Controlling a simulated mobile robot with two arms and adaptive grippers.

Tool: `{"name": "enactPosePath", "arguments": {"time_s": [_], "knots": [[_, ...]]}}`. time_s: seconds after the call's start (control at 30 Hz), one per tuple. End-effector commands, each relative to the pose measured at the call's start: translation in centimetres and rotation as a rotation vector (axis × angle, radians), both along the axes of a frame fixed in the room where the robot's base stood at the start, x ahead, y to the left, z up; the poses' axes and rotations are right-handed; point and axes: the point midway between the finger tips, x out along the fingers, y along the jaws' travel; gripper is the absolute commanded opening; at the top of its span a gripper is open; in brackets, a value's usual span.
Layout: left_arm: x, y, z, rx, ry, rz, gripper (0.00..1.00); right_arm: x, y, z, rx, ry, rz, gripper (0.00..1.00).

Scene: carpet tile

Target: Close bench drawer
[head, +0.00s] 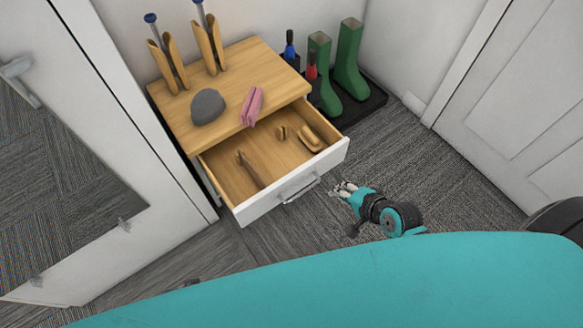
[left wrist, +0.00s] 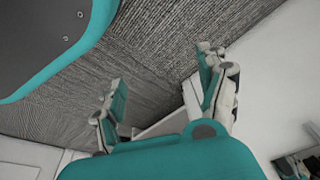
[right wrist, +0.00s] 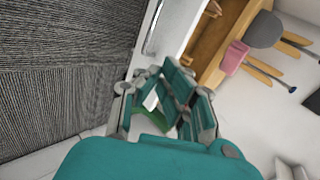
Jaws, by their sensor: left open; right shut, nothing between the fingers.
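The bench (head: 240,72) is a wooden-topped unit against the wall. Its drawer (head: 262,205) has a white front and stands well open, with several items inside. A metal bar handle (head: 300,188) sits on the drawer front. My right gripper (head: 338,187) is shut and empty, just right of the handle and apart from it in the head view. In the right wrist view the handle (right wrist: 152,28) shows beyond the gripper's fingers (right wrist: 170,95). My left gripper (left wrist: 165,85) shows only in its own wrist view. It is open and empty above the carpet.
A grey cap (head: 208,106), pink gloves (head: 252,105) and wooden shoe trees (head: 168,62) are on the bench top. Green boots (head: 349,62) stand on a black tray (head: 372,100) to the right. A white-framed mirror (head: 75,215) is at left. Carpet before the drawer is clear.

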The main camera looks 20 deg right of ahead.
Motion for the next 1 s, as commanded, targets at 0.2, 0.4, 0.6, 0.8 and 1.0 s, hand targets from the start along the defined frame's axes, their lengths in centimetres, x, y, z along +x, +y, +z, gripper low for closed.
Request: {"name": "enactPosePath", "arguments": {"time_s": [0.2, 0.4, 0.6, 0.8, 1.0], "knots": [[-0.8, 0.1, -0.6, 0.003, 0.024, 0.001, 0.75, 0.7, -0.7, -0.8, 0.073, 0.015, -0.081, 0.0], [0.7, 0.0, 1.9, 0.002, 0.006, 0.004, 0.75, 2.8, 0.1, -3.0, 0.07, 0.013, -0.077, 0.0], [2.0, -0.2, 5.8, 0.0, -0.015, 0.009, 0.75, 5.3, 1.1, -5.4, 0.07, 0.013, -0.076, 0.0], [2.6, -0.2, 9.7, -0.001, -0.035, 0.012, 0.75, 7.5, 1.8, -7.3, 0.069, 0.012, -0.074, 0.0], [2.7, -0.1, 11.9, -0.001, -0.045, 0.014, 0.75, 10.0, 2.8, -7.1, 0.068, 0.013, -0.074, 0.0]]}}
